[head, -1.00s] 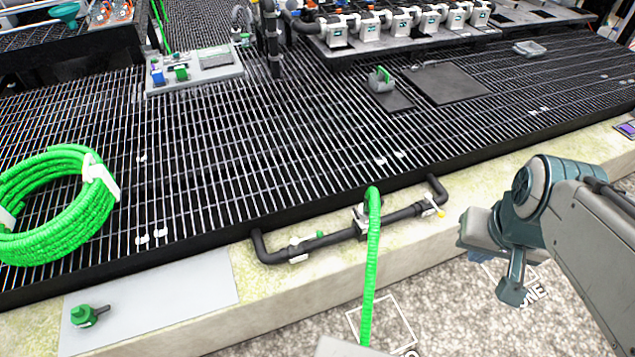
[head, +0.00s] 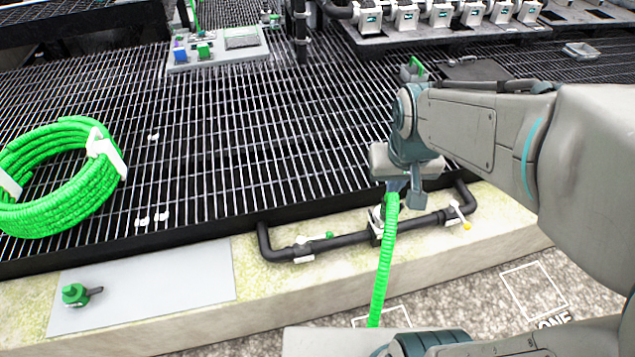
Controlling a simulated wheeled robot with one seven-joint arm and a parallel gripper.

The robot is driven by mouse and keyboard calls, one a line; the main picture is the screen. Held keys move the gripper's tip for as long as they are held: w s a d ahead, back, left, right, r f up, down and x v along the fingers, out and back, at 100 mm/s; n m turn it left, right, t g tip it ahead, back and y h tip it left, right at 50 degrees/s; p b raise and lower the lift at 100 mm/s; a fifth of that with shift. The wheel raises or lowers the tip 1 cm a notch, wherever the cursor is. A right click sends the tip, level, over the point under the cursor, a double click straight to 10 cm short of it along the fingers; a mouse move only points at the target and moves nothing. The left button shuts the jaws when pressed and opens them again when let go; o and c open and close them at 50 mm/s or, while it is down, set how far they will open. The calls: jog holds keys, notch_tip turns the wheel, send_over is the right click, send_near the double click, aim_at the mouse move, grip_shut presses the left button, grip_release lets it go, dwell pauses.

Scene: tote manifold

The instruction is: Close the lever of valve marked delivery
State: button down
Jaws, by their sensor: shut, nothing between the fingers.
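A black pipe manifold (head: 350,239) lies along the pale stone ledge. Its left branch has a white fitting (head: 303,250) and a small green part (head: 330,236). Its right branch has a white valve piece (head: 455,211) with a yellow tip (head: 466,226). A green hose (head: 383,265) runs from the middle fitting toward the front. No marking is legible, so I cannot tell which valve is delivery or how its lever stands. My gripper (head: 405,190) is shut and empty, over or behind the hose's top end; contact cannot be told. Its fingertips are partly hidden.
A coiled green hose (head: 65,190) lies on the black grating (head: 230,150) at left. A green-knobbed part (head: 75,295) lies on a grey plate (head: 170,290) on the ledge. My arm covers the right side. Gravel lies in front.

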jog(key=w+a+f+n+b, duration=0.1)
jog(key=w+a+f+b, duration=0.3)
jog(key=f, duration=0.5)
jog(key=w+a+f+b, duration=0.2)
jog(key=w+f+b, duration=0.4)
jog(key=f, duration=0.3)
jog(key=n+y+b, duration=0.1)
jog(key=n+b, duration=0.1)
jog(key=b, duration=0.7)
send_over(315, 238)
jog(key=w+d, duration=0.2)
jog(key=w, duration=0.1)
notch_tip(315, 238, down, 18)
notch_tip(315, 238, down, 8)
jog(key=b, duration=0.4)
jog(key=shift+s+f, duration=0.15)
jog(key=shift+s, duration=0.2)
jog(key=shift+m, duration=0.3)
